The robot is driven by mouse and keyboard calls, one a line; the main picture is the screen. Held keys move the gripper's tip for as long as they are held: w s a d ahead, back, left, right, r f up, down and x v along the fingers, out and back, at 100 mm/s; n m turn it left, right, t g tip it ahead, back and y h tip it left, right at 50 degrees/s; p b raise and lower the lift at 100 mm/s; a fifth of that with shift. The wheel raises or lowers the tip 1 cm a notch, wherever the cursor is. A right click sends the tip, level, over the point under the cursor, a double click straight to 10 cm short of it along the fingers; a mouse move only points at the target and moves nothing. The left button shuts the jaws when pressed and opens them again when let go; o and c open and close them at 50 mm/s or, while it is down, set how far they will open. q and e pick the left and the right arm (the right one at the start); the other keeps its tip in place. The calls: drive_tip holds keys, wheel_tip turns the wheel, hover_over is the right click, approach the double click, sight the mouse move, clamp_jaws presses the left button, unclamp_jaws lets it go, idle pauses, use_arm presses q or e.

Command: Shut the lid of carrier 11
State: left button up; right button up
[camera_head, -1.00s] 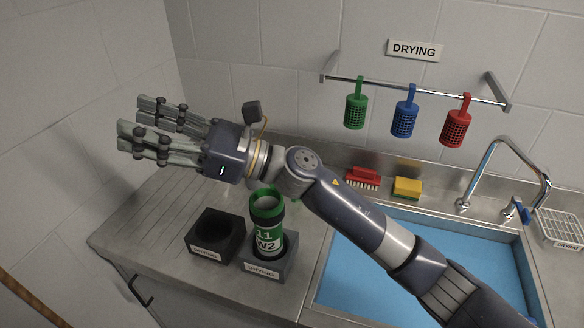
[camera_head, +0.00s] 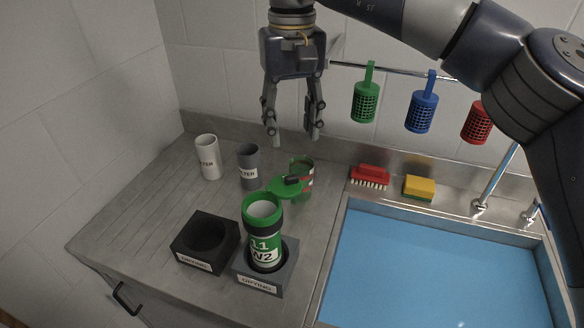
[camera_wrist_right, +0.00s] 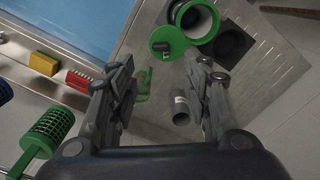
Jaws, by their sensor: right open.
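The carrier's mouth (camera_wrist_right: 196,20) and lid (camera_wrist_right: 168,42) show at the top of the right wrist view. My right gripper (camera_head: 291,138) points down, open and empty, above and behind the lid, apart from it. It also shows in the wrist view (camera_wrist_right: 160,95). My left gripper is not in view.
A green and clear container (camera_head: 302,172) stands just behind the lid. A white cup (camera_head: 207,157) and a grey cup (camera_head: 249,166) stand to its left. An empty black block (camera_head: 180,244) is left of the carrier. Mesh baskets (camera_head: 366,102) hang behind; a sink (camera_head: 440,265) lies right.

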sight(292, 176)
wheel_tip(292, 176, down, 11)
drive_tip(key=shift+s+r+p, duration=0.1)
drive_tip(key=shift+r+p, duration=0.1)
drive_tip(key=shift+p, duration=1)
drive_tip(key=c, duration=1.1)
